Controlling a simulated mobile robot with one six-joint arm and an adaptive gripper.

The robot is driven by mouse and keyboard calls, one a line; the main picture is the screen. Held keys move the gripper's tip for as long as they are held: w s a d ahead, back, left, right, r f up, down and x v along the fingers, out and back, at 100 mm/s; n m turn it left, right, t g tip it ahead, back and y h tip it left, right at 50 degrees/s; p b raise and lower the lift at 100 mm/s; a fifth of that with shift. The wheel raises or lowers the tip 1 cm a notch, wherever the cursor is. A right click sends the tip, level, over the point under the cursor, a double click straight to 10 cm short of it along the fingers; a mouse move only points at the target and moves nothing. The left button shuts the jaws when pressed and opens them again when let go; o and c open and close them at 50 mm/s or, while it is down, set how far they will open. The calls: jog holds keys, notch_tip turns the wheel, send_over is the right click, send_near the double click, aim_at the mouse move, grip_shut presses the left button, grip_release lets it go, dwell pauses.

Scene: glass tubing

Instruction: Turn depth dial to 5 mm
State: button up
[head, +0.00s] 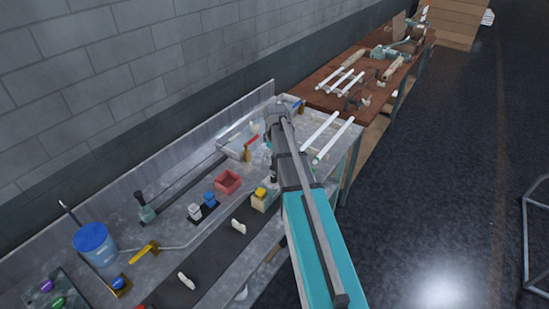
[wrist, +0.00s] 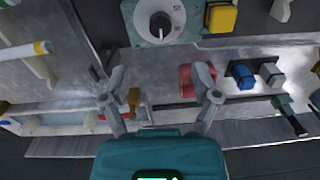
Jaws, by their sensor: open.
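The depth dial (wrist: 160,26) is at the top of the wrist view, a pale round-cornered plate with a round black knob and a white pointer mark. Some printed figures show at its edge, but I cannot read the setting with certainty. My gripper (wrist: 160,73) shows in the wrist view with its two fingers spread wide and nothing between them. The dial lies beyond the fingertips, apart from them. In the head view my arm crosses the bench, and I cannot make out the dial or the fingers there.
A yellow button (wrist: 221,18) sits right beside the dial.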

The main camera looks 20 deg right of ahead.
jog(key=s+a+f+m+b, duration=0.1)
jog(key=s+a+f+b, duration=0.3)
jog(key=s+a+b, duration=0.1)
jog(key=s+a+f+m+b, duration=0.2)
jog(key=s+a+f+b, duration=0.2)
jog(key=s+a+f, duration=0.1)
jog(key=s+a+f+m+b, duration=0.2)
jog(key=s+a+f+b, duration=0.3)
jog(key=s+a, duration=0.2)
jog(key=shift+s+a+b, duration=0.15)
jog(key=shift+a+b, duration=0.1)
jog(key=shift+b, duration=0.1)
jog(key=shift+s+a+f+b, duration=0.55)
jog(key=shift+s, duration=0.2)
dwell(0.5)
dwell(1.5)
